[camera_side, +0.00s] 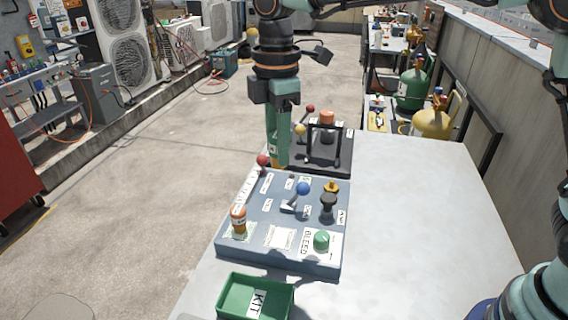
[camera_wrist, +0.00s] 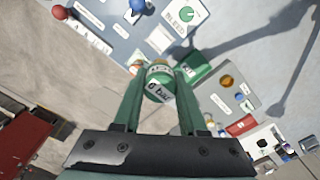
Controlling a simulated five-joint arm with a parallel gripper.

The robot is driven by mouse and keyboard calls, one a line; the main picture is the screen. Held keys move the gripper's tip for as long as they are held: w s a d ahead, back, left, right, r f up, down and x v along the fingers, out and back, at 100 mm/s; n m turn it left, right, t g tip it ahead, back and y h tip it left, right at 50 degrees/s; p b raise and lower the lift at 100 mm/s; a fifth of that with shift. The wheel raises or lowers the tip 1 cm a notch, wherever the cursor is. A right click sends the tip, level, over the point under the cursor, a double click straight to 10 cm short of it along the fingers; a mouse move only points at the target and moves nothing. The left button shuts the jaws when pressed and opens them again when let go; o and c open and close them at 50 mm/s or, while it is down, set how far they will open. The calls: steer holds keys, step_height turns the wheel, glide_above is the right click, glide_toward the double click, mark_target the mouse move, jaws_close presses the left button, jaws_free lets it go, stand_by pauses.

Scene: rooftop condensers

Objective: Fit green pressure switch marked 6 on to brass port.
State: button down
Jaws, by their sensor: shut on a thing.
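My gripper (camera_side: 278,160) points down beyond the far left part of the blue-grey panel (camera_side: 262,205). In the wrist view my gripper (camera_wrist: 160,82) is shut on the green pressure switch (camera_wrist: 159,88), a round piece with a white band reading "6 bar". Its end faces the camera between the fingers. In the side view the fingers mostly hide the switch. I cannot surely pick out the brass port. An orange and brass-coloured upright fitting with a white band (camera_side: 238,222) stands at the panel's near left corner, apart from my gripper.
The panel carries a blue-knobbed lever (camera_side: 303,188), a black stem with an orange top (camera_side: 329,200) and a green button (camera_side: 321,240) by "BLEED". A green KIT tray (camera_side: 229,301) stands in front. A black frame (camera_side: 324,127) stands behind. The table's right side is clear.

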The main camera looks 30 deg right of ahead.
steer(key=shift+w+d+r, duration=0.1)
steer(key=shift+d+r, duration=0.05)
steer(key=shift+r, duration=0.15)
steer(key=w+d+f+m, duration=0.2)
steer(key=d+f, duration=0.2)
steer(key=d, duration=0.2)
steer(key=w+d+f+m, duration=0.2)
steer(key=d+f, duration=0.1)
steer(key=d, duration=0.3)
steer(key=w+d+f+m, duration=0.2)
steer(key=d+f, duration=0.2)
steer(key=d, duration=0.2)
steer(key=shift+w+d+f, duration=0.2)
steer(key=shift+d+f, duration=0.1)
steer(key=shift+f, duration=2)
steer(key=shift+f, duration=1.3)
steer(key=shift+c, duration=1.9)
jaws_free()
step_height(320, 180, up, 12)
steer(key=shift+r, duration=0.1)
